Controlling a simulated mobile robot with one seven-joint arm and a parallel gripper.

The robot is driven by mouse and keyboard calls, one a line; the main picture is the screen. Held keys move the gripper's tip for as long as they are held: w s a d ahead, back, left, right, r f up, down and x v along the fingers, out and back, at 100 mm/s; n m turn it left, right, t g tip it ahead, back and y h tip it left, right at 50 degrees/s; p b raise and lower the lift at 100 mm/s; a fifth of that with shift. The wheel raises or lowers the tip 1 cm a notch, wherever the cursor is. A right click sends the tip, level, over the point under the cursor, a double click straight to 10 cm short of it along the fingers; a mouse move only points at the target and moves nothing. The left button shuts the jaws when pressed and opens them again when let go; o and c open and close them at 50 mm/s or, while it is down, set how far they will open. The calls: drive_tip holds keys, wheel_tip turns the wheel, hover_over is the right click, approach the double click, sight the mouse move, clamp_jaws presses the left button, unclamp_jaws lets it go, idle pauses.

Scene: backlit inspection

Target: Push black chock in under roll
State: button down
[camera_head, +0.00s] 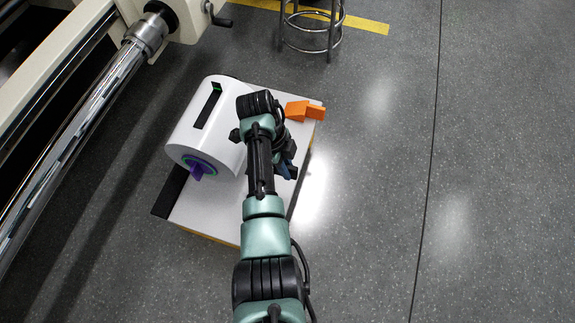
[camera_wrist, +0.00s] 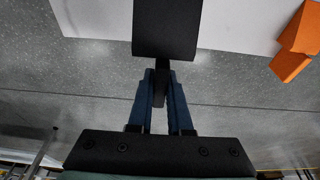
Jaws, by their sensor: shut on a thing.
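The white roll (camera_head: 208,125) lies on a low white-topped stand (camera_head: 217,213), with its purple core (camera_head: 197,166) facing the front left. My gripper (camera_head: 285,170) is low over the stand's right side, to the right of the roll, mostly hidden by my arm. In the wrist view my blue fingers (camera_wrist: 160,95) are shut on the narrow tab of the black chock (camera_wrist: 167,30). The chock's wide block sticks out beyond the fingertips, over the white top. The roll is not visible in the wrist view, so I cannot tell whether the chock touches it.
Orange blocks (camera_head: 305,110) sit at the stand's back right corner; orange also shows in the wrist view (camera_wrist: 297,45). A black strip (camera_head: 171,190) lies along the stand's left side. A machine with a long metal roller (camera_head: 75,140) stands left. The floor to the right is clear.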

drive_tip(key=shift+w+a+f+b+x, duration=0.1)
drive_tip(key=shift+a+b+x, duration=0.2)
drive_tip(key=shift+b+x, duration=1)
drive_tip(key=shift+w+a+f+b+x, duration=0.1)
drive_tip(key=shift+a+b+x, duration=0.25)
drive_tip(key=shift+b+x, duration=0.9)
drive_tip(key=shift+w+a+f+b+x, duration=0.1)
drive_tip(key=shift+a+b+x, duration=0.2)
drive_tip(key=shift+b+x, duration=0.95)
drive_tip(key=shift+d+f+p, duration=0.1)
drive_tip(key=shift+f+p, duration=0.2)
drive_tip(key=shift+p, duration=0.15)
drive_tip(key=shift+w+a, duration=0.1)
drive_tip(key=shift+a, duration=0.3)
drive_tip(key=c, duration=0.8)
unclamp_jaws()
drive_tip(key=shift+o, duration=0.2)
drive_tip(key=p+v, duration=0.7)
drive_tip(key=v, duration=0.6)
drive_tip(key=shift+a, duration=0.1)
drive_tip(key=shift+w, duration=0.1)
